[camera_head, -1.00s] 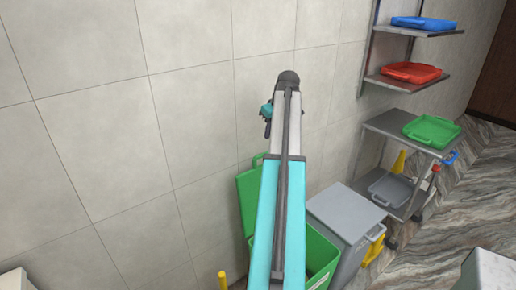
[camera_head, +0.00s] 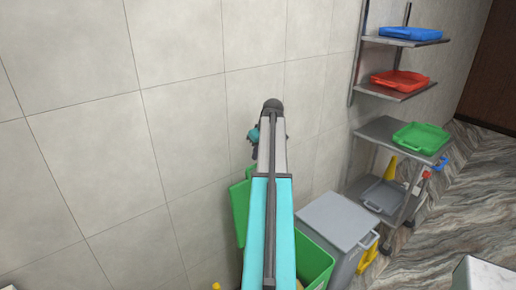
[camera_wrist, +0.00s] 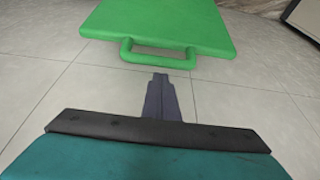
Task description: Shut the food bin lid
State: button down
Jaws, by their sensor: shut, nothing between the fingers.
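The green food bin (camera_head: 316,264) stands low by the wall, partly hidden behind my arm. Its green lid (camera_head: 240,212) is open and stands up at the wall side. In the wrist view, the lid (camera_wrist: 160,22) fills the top, with its loop handle (camera_wrist: 160,59) pointing towards my gripper. My gripper (camera_wrist: 160,78) is shut and empty, its tips just short of the handle in the picture. Any contact cannot be told. In the head view, my gripper is mostly hidden by the arm, above the lid.
A grey lidded bin (camera_head: 338,219) stands right of the green one. Beyond it is a metal trolley (camera_head: 375,130) with a green tray (camera_head: 421,136). Wall shelves hold a red tray (camera_head: 400,81) and a blue tray (camera_head: 410,34). The tiled wall (camera_head: 110,130) is close on the left.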

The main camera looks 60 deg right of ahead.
jog(key=shift+p+x, duration=0.35)
jog(key=shift+x, duration=1.45)
jog(key=shift+a, duration=0.1)
